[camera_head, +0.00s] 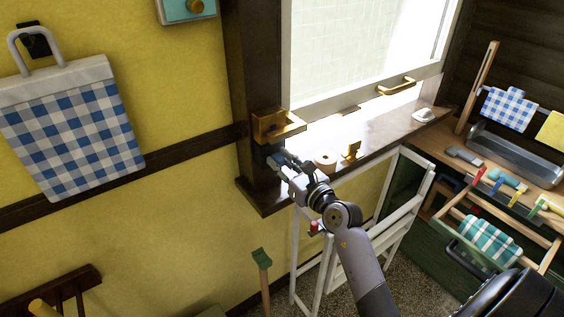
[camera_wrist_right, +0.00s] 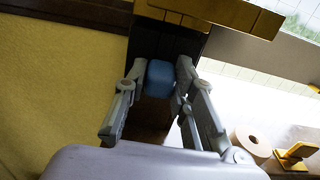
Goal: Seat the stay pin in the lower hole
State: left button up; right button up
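My right gripper (camera_head: 283,162) reaches up to the dark post at the left of the window. In the right wrist view, its two grey fingers (camera_wrist_right: 160,85) close on both sides of a blue knob (camera_wrist_right: 160,77), which looks like the head of the stay pin. The pin's shaft and the lower hole cannot be seen. A brass bracket (camera_head: 275,127) sits on the post just above the gripper, and its underside shows in the right wrist view (camera_wrist_right: 225,14). My left gripper is not in view.
The window sash has a brass handle (camera_head: 397,86). On the sill (camera_head: 375,130) stand a tan roll (camera_head: 325,162) and a small brass piece (camera_head: 352,150). A white folding rack (camera_head: 400,210) stands below. A checked cloth bag (camera_head: 75,130) hangs on the yellow wall.

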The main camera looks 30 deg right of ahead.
jog(key=shift+o, duration=1.4)
jog(key=shift+w+f, duration=0.1)
jog(key=shift+w, duration=0.1)
jog(key=shift+o, duration=0.9)
jog(key=shift+s, duration=0.1)
jog(key=o, duration=0.5)
jog(key=shift+s+d+p, duration=0.1)
jog(key=shift+s+p, duration=0.2)
jog(key=shift+s, duration=1)
jog(key=shift+s+d, duration=0.2)
jog(key=shift+s, duration=2)
